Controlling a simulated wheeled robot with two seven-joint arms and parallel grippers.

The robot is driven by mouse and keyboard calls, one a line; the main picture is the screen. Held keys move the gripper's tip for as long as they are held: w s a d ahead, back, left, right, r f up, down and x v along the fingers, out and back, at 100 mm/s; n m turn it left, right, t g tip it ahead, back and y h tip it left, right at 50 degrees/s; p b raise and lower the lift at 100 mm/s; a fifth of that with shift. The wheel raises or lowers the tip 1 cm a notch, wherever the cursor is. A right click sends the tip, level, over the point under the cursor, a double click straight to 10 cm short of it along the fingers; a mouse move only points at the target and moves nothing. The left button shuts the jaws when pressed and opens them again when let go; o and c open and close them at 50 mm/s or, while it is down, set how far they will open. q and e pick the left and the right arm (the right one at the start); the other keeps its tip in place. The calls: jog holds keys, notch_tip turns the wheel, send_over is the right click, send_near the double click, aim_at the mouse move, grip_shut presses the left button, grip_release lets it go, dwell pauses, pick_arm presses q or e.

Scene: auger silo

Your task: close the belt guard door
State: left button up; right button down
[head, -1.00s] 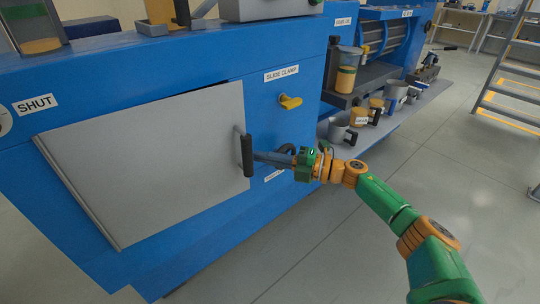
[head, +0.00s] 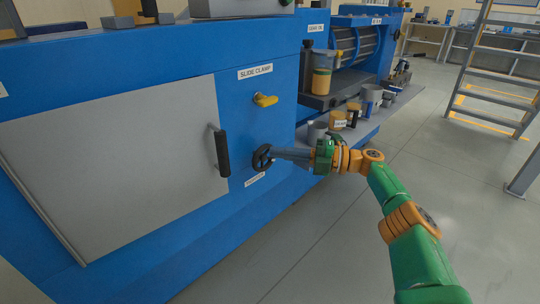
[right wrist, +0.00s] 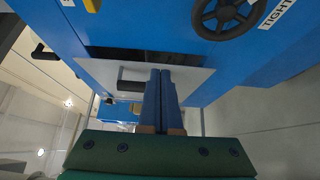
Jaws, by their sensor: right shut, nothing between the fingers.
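The belt guard door (head: 120,150) is a flat grey panel on the blue machine, at the left of the head view. Its black bar handle (head: 222,153) is near its right edge. In the right wrist view the door (right wrist: 195,77) and handle (right wrist: 132,85) lie beyond the fingers, and a dark gap shows along one door edge. My right gripper (head: 273,152) is shut and empty, right of the handle and apart from it. In the right wrist view its fingers (right wrist: 163,72) are together. My left gripper is not in view.
A black handwheel (head: 262,158) is behind my right fingertips in the head view. A yellow lever (head: 265,100) sits under the SLIDE CLAMP label. Cups and jars stand on a grey shelf (head: 358,133) at the right. A ladder (head: 492,75) stands beyond open floor.

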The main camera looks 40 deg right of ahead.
jog(key=s+a+r+m+t+h+p, duration=0.1)
jog(key=s+a+r+p, duration=0.15)
jog(key=s+p, duration=0.35)
jog(key=s+a+r+h+p, duration=0.1)
jog(key=s+a+p, duration=0.3)
jog(key=s, duration=0.3)
jog(key=w+d+b+x, duration=0.1)
jog(key=b+x, duration=0.1)
jog(key=x, duration=1)
jog(key=shift+w+d, duration=0.15)
jog(key=shift+w, duration=0.35)
